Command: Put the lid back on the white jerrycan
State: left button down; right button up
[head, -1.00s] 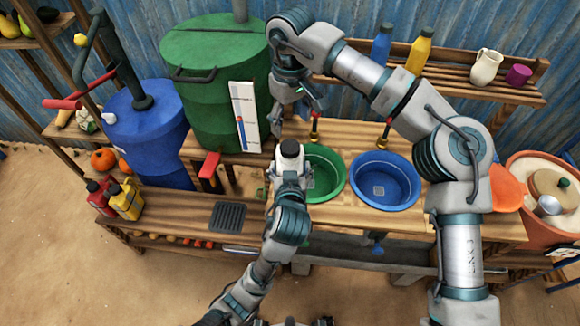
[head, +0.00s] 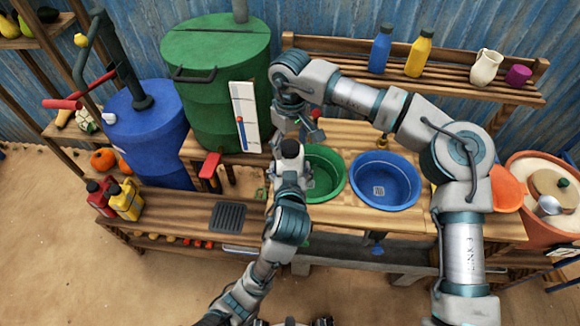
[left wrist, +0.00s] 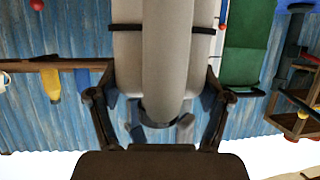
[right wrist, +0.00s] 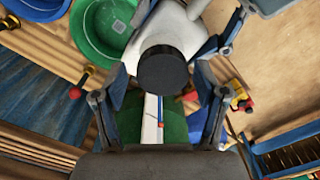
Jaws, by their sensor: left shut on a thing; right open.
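The white jerrycan (head: 281,168) is held upright above the front of the stall. Its pale body (left wrist: 168,55) fills the middle of the left wrist view. My left gripper (left wrist: 160,118) is shut on it. The black lid (head: 291,148) shows at the top of the can, and in the right wrist view the lid (right wrist: 163,70) covers the mouth; whether it is seated tight I cannot tell. My right gripper (head: 309,130) is open close to the lid, with its fingers on either side of it in the right wrist view; contact is unclear.
A green basin (head: 325,172) and a blue basin (head: 384,180) sit in the counter just right of the can. A green barrel (head: 215,80) and a blue barrel (head: 150,135) stand behind and left. Red and yellow bottles (head: 126,202) stand at the left end.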

jog(key=c, duration=1.2)
jog(key=m, duration=0.2)
jog(key=shift+m, duration=0.4)
jog(key=m, duration=0.5)
jog(key=shift+w, duration=0.1)
jog(key=m, duration=0.4)
jog(key=shift+d+m, duration=0.1)
jog(key=shift+m, duration=0.3)
jog(key=m, duration=0.2)
jog(key=shift+m, duration=0.4)
jog(key=m, duration=1.5)
jog(key=shift+w+m, duration=0.1)
jog(key=shift+m, duration=0.2)
jog(key=m, duration=0.2)
jog(key=shift+m, duration=0.3)
jog(key=m, duration=0.5)
jog(key=shift+f, duration=0.1)
jog(key=m, duration=0.2)
jog(key=shift+m, duration=0.4)
jog(key=m, duration=1)
jog(key=o, duration=1.3)
jog(key=shift+o, duration=0.3)
